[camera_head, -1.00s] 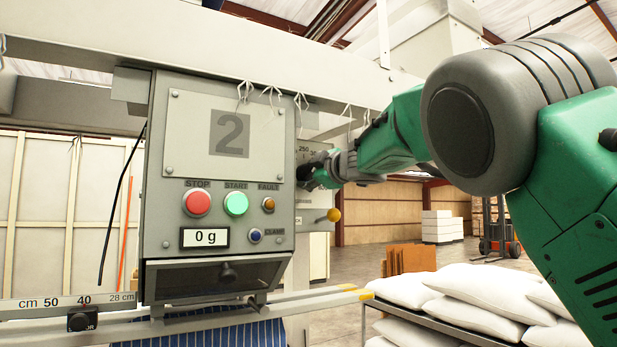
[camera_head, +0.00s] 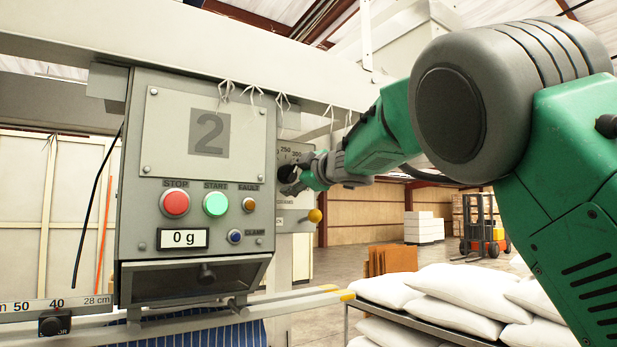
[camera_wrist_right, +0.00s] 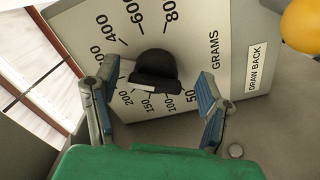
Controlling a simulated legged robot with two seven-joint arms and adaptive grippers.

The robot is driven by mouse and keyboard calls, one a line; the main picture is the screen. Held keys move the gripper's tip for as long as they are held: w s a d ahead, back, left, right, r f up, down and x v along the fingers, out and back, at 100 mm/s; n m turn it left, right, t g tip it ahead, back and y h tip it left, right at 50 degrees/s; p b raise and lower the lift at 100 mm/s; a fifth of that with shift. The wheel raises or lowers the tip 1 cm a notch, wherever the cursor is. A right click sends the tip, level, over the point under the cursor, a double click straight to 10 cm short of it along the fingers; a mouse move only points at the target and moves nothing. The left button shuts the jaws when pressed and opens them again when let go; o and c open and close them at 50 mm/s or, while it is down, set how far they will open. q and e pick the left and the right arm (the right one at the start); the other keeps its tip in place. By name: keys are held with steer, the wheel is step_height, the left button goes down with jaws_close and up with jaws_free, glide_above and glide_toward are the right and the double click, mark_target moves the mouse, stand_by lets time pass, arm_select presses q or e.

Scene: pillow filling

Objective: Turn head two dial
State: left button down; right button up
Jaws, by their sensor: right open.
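The head two box (camera_head: 135,190) carries a big "2" plate, and its display reads 0 g. The dial (camera_wrist_right: 155,68) is a black knob with a white pointer mark on a grams scale plate (camera_wrist_right: 195,50), on the side of the head. In the head view the dial (camera_head: 287,173) is partly covered by my right gripper (camera_head: 303,175). In the right wrist view my right gripper (camera_wrist_right: 158,100) is open, with its blue-padded fingers spread on either side of the knob's lower part. I cannot tell if they touch it. My left gripper is not in view.
Stop (camera_head: 174,204), start (camera_head: 215,203), fault (camera_head: 249,205) and clamp (camera_head: 235,236) controls sit on the front panel. A yellow knob (camera_head: 314,215) is below the dial. White pillows (camera_head: 470,291) lie on a rack at lower right. A forklift (camera_head: 484,230) stands far behind.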

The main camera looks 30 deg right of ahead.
steer(key=s, duration=1)
steer(key=shift+d, duration=0.15)
steer(key=shift+f, duration=0.15)
